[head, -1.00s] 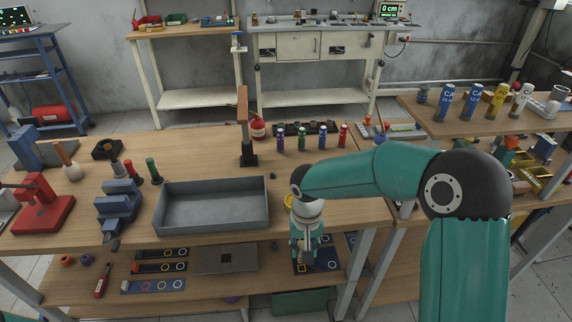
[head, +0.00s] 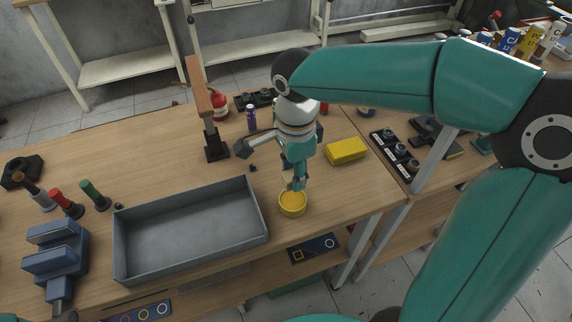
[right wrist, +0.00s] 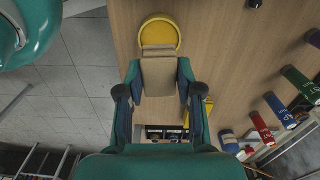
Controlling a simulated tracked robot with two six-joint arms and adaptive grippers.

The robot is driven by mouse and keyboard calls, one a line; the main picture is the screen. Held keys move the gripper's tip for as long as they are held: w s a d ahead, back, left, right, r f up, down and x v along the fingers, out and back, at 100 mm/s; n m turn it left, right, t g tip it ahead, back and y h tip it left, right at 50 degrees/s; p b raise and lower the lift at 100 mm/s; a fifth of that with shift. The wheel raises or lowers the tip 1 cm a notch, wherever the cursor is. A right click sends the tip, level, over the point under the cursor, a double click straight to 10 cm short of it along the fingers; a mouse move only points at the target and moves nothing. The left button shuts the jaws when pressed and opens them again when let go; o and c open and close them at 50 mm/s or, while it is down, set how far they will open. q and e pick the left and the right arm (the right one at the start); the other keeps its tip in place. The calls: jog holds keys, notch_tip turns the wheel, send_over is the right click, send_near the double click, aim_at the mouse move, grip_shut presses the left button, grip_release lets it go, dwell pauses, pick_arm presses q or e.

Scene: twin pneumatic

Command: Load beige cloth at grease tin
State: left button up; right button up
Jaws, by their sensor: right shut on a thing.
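My right gripper (head: 297,182) points down just above the round yellow grease tin (head: 292,204), which stands near the front edge of the bench. In the right wrist view the gripper (right wrist: 160,88) is shut on the folded beige cloth (right wrist: 158,74). The cloth's far end overlaps the near rim of the tin (right wrist: 160,20) in that view; I cannot tell whether they touch. In the head view the cloth is mostly hidden by the fingers. My left gripper is not in view.
A grey open tray (head: 190,235) lies left of the tin. A yellow block (head: 346,151) lies to its right and a brown-topped stand (head: 207,115) behind. A blue vise (head: 55,260) is at the left. Bare bench lies between tin and yellow block.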

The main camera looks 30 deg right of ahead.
aim_at(292, 200)
notch_tip(292, 200, down, 3)
jog(key=shift+w+f+b, duration=0.1)
jog(key=shift+f+b, duration=0.05)
jog(key=shift+b, duration=1.1)
jog(key=shift+f+b, duration=0.95)
jog(key=shift+f, duration=0.25)
jog(key=shift+f+b, duration=0.5)
jog(key=shift+f, duration=0.1)
jog(key=shift+r, duration=0.15)
jog(key=shift+r+p, duration=2.95)
jog(key=shift+r, duration=0.5)
